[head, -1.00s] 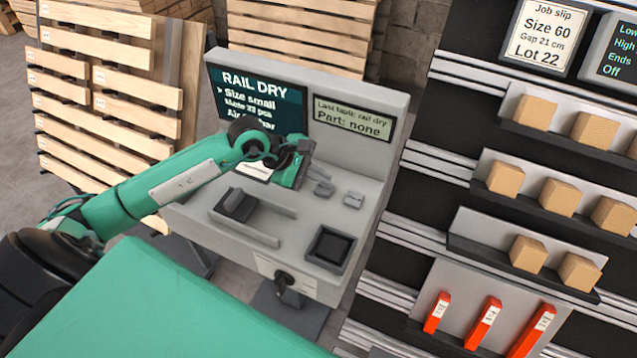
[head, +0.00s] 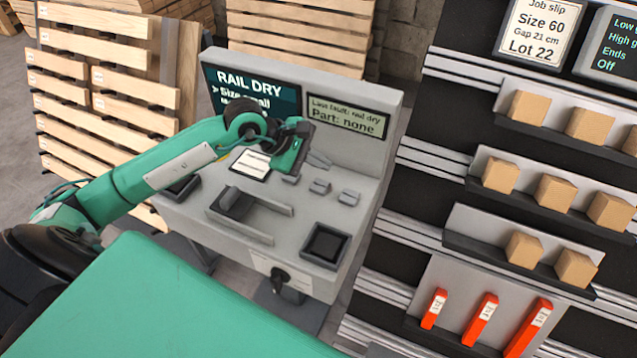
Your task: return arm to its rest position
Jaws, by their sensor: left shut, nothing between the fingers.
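My left arm comes in from the left, green with black joints. My left gripper (head: 291,178) is over the grey control console (head: 190,216), near its upright screen panel. Its fingers are small in view and look shut, with nothing seen between them. The gripper appears above the console top, beside a white label card (head: 251,164). I cannot tell whether it touches anything. My right gripper is out of view.
The console has a dark screen (head: 252,92) reading "RAIL DRY", a small display (head: 346,116) reading "Part: none", knobs and a square black pad (head: 325,245). A shelf rack with wooden blocks (head: 555,191) and red pieces (head: 480,320) stands right. Pallets (head: 110,85) lean behind.

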